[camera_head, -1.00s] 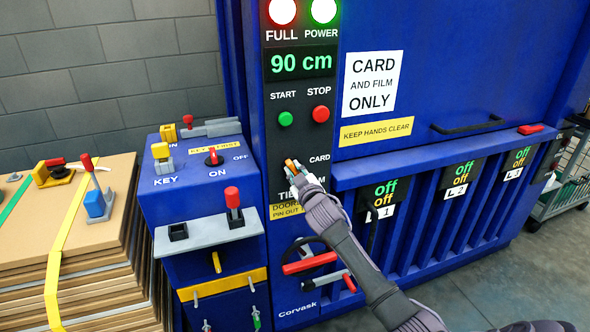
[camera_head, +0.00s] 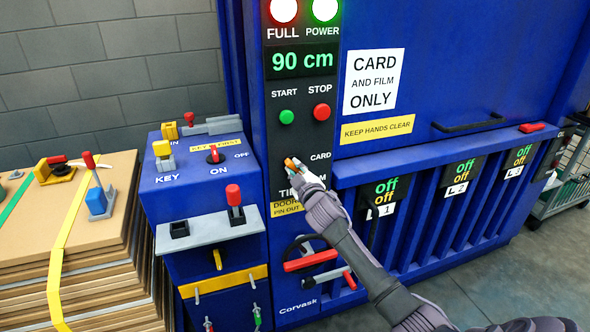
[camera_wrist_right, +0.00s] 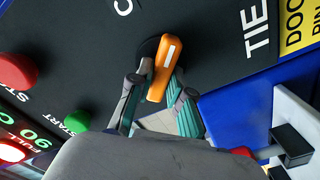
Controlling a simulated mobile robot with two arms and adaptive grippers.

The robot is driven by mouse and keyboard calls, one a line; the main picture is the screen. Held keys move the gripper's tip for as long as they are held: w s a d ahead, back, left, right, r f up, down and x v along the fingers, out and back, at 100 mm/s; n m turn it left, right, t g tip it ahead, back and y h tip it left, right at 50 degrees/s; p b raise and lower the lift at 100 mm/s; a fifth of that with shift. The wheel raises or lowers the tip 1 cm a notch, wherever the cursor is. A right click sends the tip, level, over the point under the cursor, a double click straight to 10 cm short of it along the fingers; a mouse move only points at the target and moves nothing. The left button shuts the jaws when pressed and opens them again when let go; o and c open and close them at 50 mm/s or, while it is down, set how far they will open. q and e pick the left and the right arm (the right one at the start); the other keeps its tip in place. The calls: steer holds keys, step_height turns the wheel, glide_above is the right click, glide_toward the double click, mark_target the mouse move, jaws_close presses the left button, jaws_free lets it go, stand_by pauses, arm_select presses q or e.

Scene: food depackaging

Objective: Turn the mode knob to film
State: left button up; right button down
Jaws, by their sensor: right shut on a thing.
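The mode knob (camera_wrist_right: 165,68) is an orange lever with a white mark on a dark round base, set in the black control panel. It also shows in the head view as a small orange tip (camera_head: 291,163), left of the CARD label (camera_head: 320,156). My right gripper (camera_wrist_right: 158,95) is shut on the knob, one finger on each side of it. In the head view my right gripper (camera_head: 297,172) hides most of the knob and part of the FILM and TIE labels. My left gripper is in neither view.
Above are the green START button (camera_head: 286,117), the red STOP button (camera_head: 321,112) and a 90 cm display (camera_head: 301,62). Left are the key box (camera_head: 200,180) and a strapped cardboard stack (camera_head: 75,245). A red-handled wheel (camera_head: 310,261) sits below my right gripper.

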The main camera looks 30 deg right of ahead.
steer(key=c, duration=1.1)
jaws_free()
steer(key=v, duration=1.2)
steer(key=shift+f, duration=0.1)
